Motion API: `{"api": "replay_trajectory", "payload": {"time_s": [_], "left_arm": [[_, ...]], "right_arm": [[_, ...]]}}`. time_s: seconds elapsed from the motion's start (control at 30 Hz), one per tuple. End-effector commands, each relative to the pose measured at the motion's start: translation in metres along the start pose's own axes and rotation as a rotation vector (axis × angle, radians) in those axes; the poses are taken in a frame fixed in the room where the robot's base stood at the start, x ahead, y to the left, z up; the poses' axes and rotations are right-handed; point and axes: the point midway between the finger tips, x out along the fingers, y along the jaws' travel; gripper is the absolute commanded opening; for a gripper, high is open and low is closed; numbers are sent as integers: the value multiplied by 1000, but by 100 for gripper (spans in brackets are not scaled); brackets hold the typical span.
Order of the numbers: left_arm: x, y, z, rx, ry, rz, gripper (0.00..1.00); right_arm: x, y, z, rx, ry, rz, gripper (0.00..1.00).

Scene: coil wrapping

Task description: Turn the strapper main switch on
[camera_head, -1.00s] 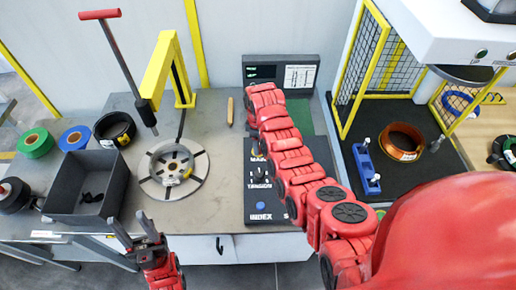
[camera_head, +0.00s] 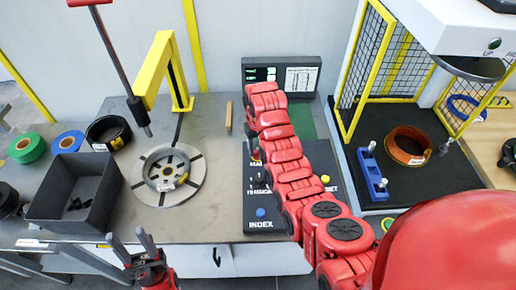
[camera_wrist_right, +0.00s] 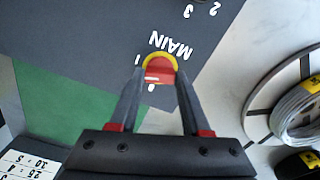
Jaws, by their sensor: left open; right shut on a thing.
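The main switch (camera_wrist_right: 159,70) is a red knob with a yellow ring, beside the white word MAIN in the right wrist view. My right gripper (camera_wrist_right: 157,80) has its two fingers on either side of the red knob, shut on it. Which mark the knob points to, I cannot tell. In the head view the control panel (camera_head: 262,226) lies under my right arm, which hides most of the switch and the right gripper. My left gripper (camera_head: 136,243) is open and empty by the table's front edge.
A display (camera_head: 263,75) with green marks stands behind the panel. On the left are a grey bin (camera_head: 83,180), a round slotted plate (camera_head: 190,188) and a yellow arm (camera_head: 155,70). A copper coil (camera_head: 407,146) and blue holder (camera_head: 372,172) lie right, beside a yellow mesh guard (camera_head: 372,60).

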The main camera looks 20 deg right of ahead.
Motion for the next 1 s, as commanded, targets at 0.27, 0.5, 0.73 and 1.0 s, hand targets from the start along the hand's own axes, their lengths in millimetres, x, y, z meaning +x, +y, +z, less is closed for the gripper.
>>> {"api": "replay_trajectory", "payload": {"time_s": [0.27, 0.5, 0.73, 1.0], "left_arm": [[0, 0, 0, 0, 0, 0, 50], [0, 0, 0, 0, 0, 0, 50], [0, 0, 0, 0, 0, 0, 50], [0, 0, 0, 0, 0, 0, 50]], "right_arm": [[0, 0, 0, 199, -1, 0, 0], [0, 0, 0, 301, -1, 0, 0], [0, 0, 0, 339, -1, 0, 0], [0, 0, 0, 344, 0, 0, 0]]}}
